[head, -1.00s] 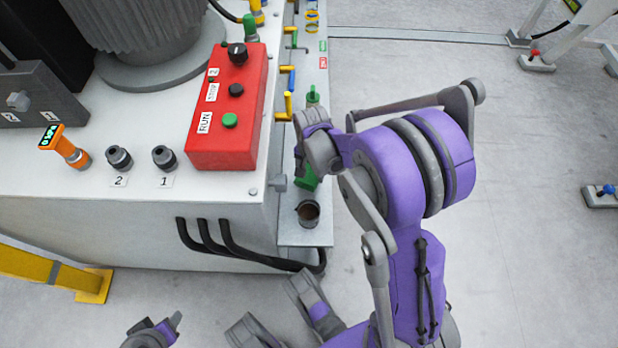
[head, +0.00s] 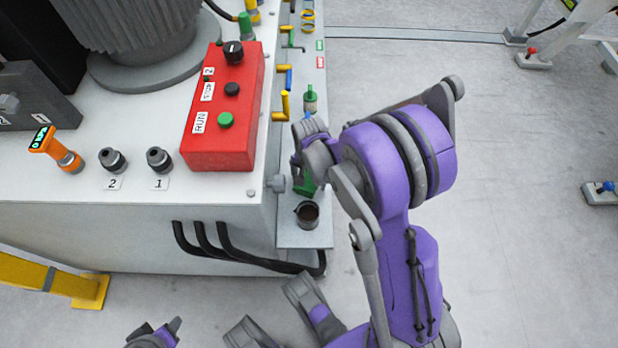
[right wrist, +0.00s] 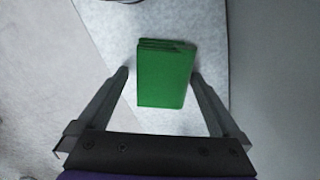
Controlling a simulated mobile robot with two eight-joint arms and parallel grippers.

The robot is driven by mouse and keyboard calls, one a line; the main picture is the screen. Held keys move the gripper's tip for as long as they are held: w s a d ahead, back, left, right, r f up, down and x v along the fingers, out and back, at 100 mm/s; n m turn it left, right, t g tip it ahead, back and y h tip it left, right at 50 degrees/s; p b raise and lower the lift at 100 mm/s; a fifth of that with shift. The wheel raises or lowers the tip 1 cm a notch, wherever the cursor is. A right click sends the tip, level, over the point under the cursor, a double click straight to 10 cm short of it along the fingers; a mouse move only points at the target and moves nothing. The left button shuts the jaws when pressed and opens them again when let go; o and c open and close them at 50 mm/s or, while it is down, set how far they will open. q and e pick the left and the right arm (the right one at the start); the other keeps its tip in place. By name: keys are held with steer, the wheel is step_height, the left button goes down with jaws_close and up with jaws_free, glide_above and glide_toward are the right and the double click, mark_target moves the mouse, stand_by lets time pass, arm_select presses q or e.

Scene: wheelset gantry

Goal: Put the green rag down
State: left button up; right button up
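The green rag (right wrist: 165,75) is a folded rectangular pad, seen in the right wrist view on the narrow grey ledge (right wrist: 207,30). My right gripper (right wrist: 160,75) is open around it, with a clear gap at the left finger and the right finger close to its edge. In the head view a bit of the rag (head: 306,186) shows beside my right gripper (head: 302,160), whose fingers are mostly hidden by its wrist. My left gripper (head: 170,328) shows only partly at the bottom edge, away from the rag; its opening is unclear.
A dark cup (head: 307,214) stands on the ledge just in front of the rag. A green bottle (head: 311,100) and yellow handles (head: 285,105) are farther back. The red RUN box (head: 222,115) sits on the machine top to the left.

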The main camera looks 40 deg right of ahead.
mark_target(310, 181)
steer(key=shift+r, duration=0.3)
step_height(310, 181, up, 12)
steer(key=p, duration=0.4)
steer(key=shift+s+f, duration=0.1)
steer(key=shift+f, duration=0.1)
